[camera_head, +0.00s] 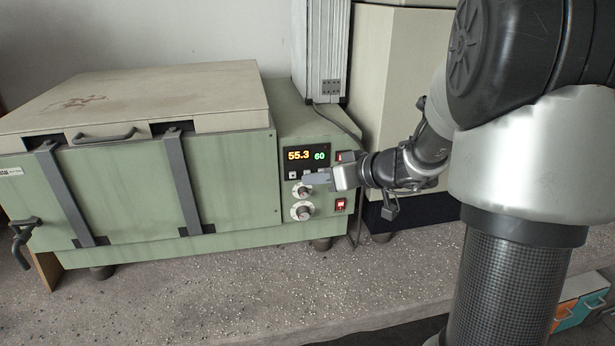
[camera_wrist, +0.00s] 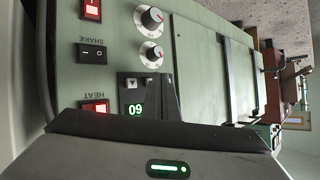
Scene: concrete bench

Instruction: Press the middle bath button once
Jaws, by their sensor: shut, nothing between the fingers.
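The bath is a green metal box (camera_head: 125,190) with a pale lid and a control panel at its right end. Its display (camera_head: 306,156) reads 55.3 in orange and 60 in green. A row of small buttons lies under the display; one light button (camera_head: 293,175) shows at the left. In the wrist view an arrow-marked button (camera_wrist: 132,83) and a neighbouring button (camera_wrist: 149,82) show. My gripper (camera_head: 316,179) is shut and empty, its tips in front of the panel by the button row. Its dark fingers (camera_wrist: 164,98) hide part of the row and display. Contact cannot be told.
Two round knobs, an upper (camera_head: 303,190) and a lower (camera_head: 303,211), sit below the buttons. A lit red switch (camera_head: 341,204) is at lower right. The wrist view shows the black SHAKE switch (camera_wrist: 92,53) and lit HEAT switch (camera_wrist: 95,107). A cream cabinet (camera_head: 400,70) stands behind.

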